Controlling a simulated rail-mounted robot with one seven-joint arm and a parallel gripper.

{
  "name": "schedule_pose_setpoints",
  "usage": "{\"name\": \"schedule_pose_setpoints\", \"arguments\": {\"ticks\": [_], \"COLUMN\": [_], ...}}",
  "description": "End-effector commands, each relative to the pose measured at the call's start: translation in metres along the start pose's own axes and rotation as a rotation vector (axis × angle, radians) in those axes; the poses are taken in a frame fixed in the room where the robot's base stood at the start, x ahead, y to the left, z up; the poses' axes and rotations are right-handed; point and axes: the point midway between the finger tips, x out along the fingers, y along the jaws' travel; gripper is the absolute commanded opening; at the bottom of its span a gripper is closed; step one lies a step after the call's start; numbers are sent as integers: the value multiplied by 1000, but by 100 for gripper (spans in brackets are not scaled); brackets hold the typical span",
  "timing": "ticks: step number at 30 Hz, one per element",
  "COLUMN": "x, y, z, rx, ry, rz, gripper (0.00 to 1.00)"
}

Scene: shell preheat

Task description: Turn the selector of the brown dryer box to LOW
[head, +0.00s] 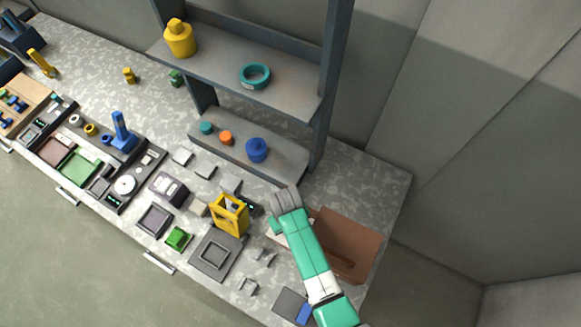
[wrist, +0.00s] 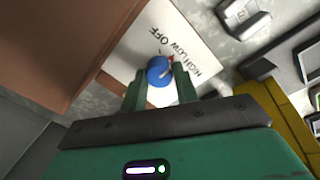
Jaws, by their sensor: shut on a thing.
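The brown dryer box (head: 352,246) stands at the right end of the bench, partly behind my arm. In the wrist view its brown side (wrist: 60,40) fills the left, beside a white panel (wrist: 192,38) lettered OFF, LOW and HIGH. The blue round selector knob (wrist: 158,71) sits on this panel. A small orange-red mark at its upper right points roughly toward LOW; the exact setting is hard to tell. My gripper (wrist: 160,84) has its green fingers on either side of the knob, shut on it. In the head view the fingertips and knob are hidden.
A yellow frame (head: 230,213) stands close to the left of my gripper; yellow also shows at the right of the wrist view. A dark shelf unit (head: 252,146) rises behind. Small grey parts (head: 248,286) lie on the bench in front.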

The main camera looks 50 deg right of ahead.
Motion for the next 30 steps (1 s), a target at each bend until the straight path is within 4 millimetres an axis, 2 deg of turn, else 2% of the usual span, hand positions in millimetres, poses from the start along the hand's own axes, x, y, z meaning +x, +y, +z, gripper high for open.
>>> {"name": "schedule_pose_setpoints", "arguments": {"ticks": [14,15,18,26,30], "x": [-1,-1,-1,-2,-24], "y": [0,0,0,0,0], "z": [-1,-1,-1,0,-1], "rx": [12,12,12,12,12], "ry": [1,1,1,0,3], "rz": [1,1,1,1,1], "gripper": [7,36,51,51,51]}}
